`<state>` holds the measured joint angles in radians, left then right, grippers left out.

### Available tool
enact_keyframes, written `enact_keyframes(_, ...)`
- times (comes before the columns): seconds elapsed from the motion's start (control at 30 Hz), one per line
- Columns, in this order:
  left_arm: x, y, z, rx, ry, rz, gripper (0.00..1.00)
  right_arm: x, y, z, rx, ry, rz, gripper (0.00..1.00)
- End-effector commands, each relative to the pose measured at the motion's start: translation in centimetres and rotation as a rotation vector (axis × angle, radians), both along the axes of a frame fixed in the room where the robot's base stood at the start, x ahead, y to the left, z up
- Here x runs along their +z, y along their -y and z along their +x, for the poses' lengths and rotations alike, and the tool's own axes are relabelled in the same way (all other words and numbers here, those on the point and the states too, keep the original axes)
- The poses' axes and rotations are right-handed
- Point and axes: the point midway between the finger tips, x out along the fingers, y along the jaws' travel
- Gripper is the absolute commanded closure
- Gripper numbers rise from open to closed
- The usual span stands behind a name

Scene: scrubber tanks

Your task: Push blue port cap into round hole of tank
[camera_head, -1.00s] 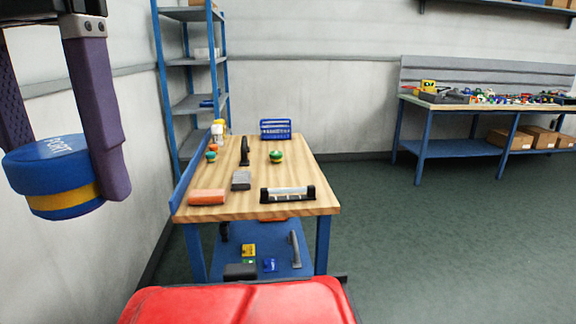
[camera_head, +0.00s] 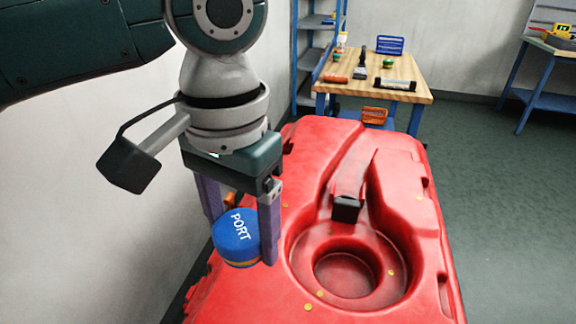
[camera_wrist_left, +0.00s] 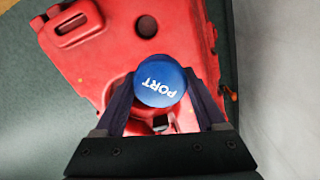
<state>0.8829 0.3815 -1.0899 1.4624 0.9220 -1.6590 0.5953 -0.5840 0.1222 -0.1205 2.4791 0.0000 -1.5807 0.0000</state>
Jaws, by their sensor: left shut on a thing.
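My left gripper (camera_head: 238,232) is shut on the blue port cap (camera_head: 236,236), which has white "PORT" lettering and a yellow band low on its side. The cap is held upright over the left side of the red tank (camera_head: 312,170). The round hole (camera_head: 343,274) sits in a recess of the tank, to the right of the cap in the head view. In the left wrist view the cap (camera_wrist_left: 160,81) is between the two purple fingers, with the red tank (camera_wrist_left: 110,70) below it. My right gripper is not in view.
A black block (camera_head: 346,208) sits at the recess's upper edge. A wooden-topped workbench (camera_head: 410,72) with tools stands behind the tank. A white wall runs along the left. Green floor (camera_head: 490,200) is clear on the right.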

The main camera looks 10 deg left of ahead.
Motion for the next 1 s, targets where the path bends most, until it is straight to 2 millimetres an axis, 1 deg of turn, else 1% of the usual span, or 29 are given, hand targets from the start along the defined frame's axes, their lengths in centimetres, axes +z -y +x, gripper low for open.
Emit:
enact_keyframes(0.03, -2.9, 0.7, -1.1, -0.038, -0.014, -0.003, 0.80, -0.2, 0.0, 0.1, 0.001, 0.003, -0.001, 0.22)
enact_keyframes(0.1, -5.7, 1.2, -2.1, -0.088, -0.009, -0.003, 0.80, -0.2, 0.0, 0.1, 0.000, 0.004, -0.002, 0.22)
enact_keyframes(0.2, -8.4, 1.7, -3.5, -0.145, -0.006, -0.001, 0.80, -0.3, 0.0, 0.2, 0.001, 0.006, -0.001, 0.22)
enact_keyframes(0.23, -9.0, 1.8, -3.8, -0.158, -0.004, -0.001, 0.80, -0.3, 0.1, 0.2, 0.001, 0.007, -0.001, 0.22)
enact_keyframes(0.3, -9.9, 1.9, -4.3, -0.180, 0.000, 0.000, 0.80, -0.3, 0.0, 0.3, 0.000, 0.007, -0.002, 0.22)
enact_keyframes(0.43, -10.8, 2.0, -4.6, -0.195, 0.004, 0.002, 0.80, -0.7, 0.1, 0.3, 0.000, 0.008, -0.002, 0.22)
enact_keyframes(0.53, -11.4, 1.9, -4.5, -0.195, 0.005, 0.002, 0.80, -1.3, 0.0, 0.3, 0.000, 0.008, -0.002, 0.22)
enact_keyframes(0.9, -14.8, 1.9, -4.5, -0.194, 0.006, 0.003, 0.80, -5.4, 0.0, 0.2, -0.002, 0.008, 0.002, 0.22)
enact_keyframes(1.0, -15.3, 1.9, -4.5, -0.194, 0.005, 0.004, 0.80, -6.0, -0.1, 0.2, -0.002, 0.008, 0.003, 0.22)
